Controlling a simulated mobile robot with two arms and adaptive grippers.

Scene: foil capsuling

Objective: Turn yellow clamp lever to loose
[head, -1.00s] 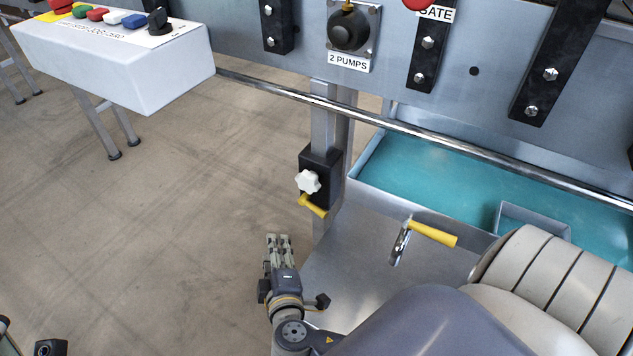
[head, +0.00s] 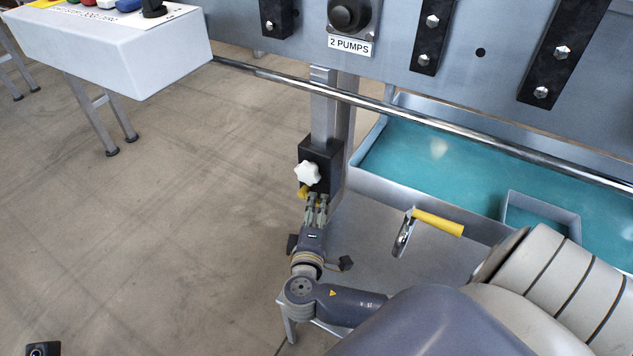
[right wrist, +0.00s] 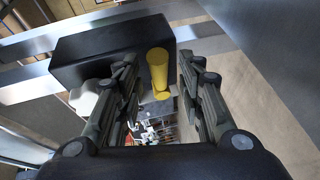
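The yellow clamp lever (head: 303,191) sits on the black clamp block (head: 323,156) on the metal post, below a white star knob (head: 308,173). In the head view my right gripper (head: 317,205) is at the lever and hides most of it. In the right wrist view the lever (right wrist: 158,70) lies between the two fingers of the right gripper (right wrist: 168,95). The fingers are apart, with gaps to the lever on both sides. The black block (right wrist: 100,48) is just beyond the fingertips. My left gripper is not in view.
A second yellow-handled lever (head: 438,223) stands to the right, by the teal-floored tray (head: 480,180). A chrome rail (head: 420,131) runs above the clamp. A white control box (head: 120,50) is at upper left. Bare floor lies left of the post.

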